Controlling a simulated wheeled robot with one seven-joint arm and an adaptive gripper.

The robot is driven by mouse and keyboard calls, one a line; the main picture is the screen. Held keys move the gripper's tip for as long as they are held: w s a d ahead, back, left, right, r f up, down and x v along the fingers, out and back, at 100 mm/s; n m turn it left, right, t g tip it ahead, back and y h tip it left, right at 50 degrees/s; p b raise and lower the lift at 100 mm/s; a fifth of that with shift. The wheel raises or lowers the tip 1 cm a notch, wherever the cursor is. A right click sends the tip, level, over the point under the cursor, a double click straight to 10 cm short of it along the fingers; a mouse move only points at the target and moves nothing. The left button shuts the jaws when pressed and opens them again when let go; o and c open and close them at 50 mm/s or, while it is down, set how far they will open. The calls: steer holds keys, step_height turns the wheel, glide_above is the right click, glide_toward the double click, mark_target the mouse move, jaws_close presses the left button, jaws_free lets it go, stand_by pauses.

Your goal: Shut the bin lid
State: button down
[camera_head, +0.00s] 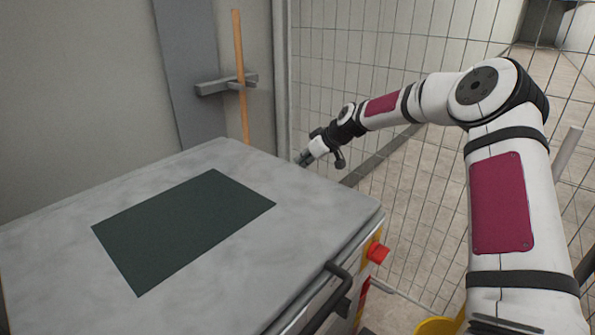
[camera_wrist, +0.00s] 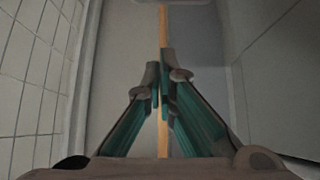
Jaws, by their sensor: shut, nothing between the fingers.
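A large grey lid-like top (camera_head: 330,205) with a dark rectangle (camera_head: 185,228) on it lies flat across the left and centre of the head view. A dark bar handle (camera_head: 328,300) is on its front side. I cannot tell for sure whether this is the bin lid. My gripper (camera_head: 302,160) is beyond the far right edge of the top, close to it in the picture; I cannot tell whether they touch. In the wrist view my gripper (camera_wrist: 164,82) has its fingertips together and holds nothing.
An upright wooden stick (camera_head: 240,75) stands by a grey bracket (camera_head: 225,84) at the wall; it also shows behind the fingers in the wrist view (camera_wrist: 163,28). A wire mesh fence (camera_head: 420,200) is on the right. A red button (camera_head: 378,252) and a yellow object (camera_head: 433,326) are near the front.

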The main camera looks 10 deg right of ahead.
steer(key=b+x, duration=0.2)
steer(key=x, duration=0.8)
steer(key=s+d, duration=0.2)
steer(key=s, duration=0.1)
steer(key=shift+s+d+b, duration=0.25)
steer(key=shift+s+b, duration=0.1)
steer(key=shift+s+d, duration=0.1)
